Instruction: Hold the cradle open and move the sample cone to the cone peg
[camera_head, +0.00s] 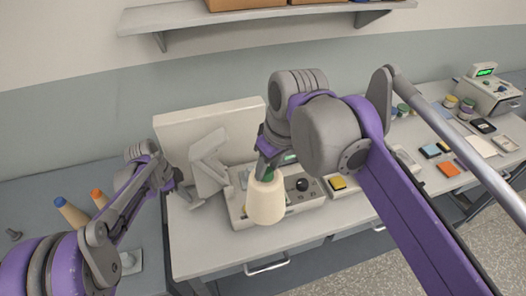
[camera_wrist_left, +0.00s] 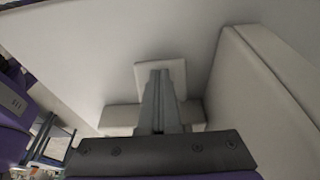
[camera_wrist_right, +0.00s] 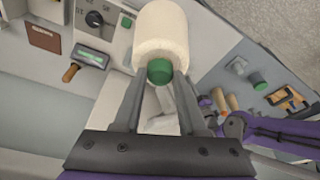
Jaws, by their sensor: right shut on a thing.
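The sample cone (camera_head: 265,203) is cream with a green tip. My right gripper (camera_head: 267,170) is shut on the green tip (camera_wrist_right: 160,71) and holds the cone over the front of the grey control box, wide end down in the head view. The pale grey cradle (camera_head: 210,163), with tilted plates, stands on the bench by a white panel. My left gripper (camera_head: 180,190) is beside it at its left. In the left wrist view its fingers (camera_wrist_left: 160,85) are together before a pale square plate (camera_wrist_left: 176,70); contact is unclear. A grey peg on a plate (camera_head: 130,262) stands at the lower left, possibly the cone peg.
The control box (camera_head: 303,200) with a black knob is under and right of the cone. A white panel (camera_head: 230,126) stands behind the cradle. Blue-tipped (camera_head: 70,212) and orange-tipped (camera_head: 98,197) cones are on the left table. Several small items lie on the right bench.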

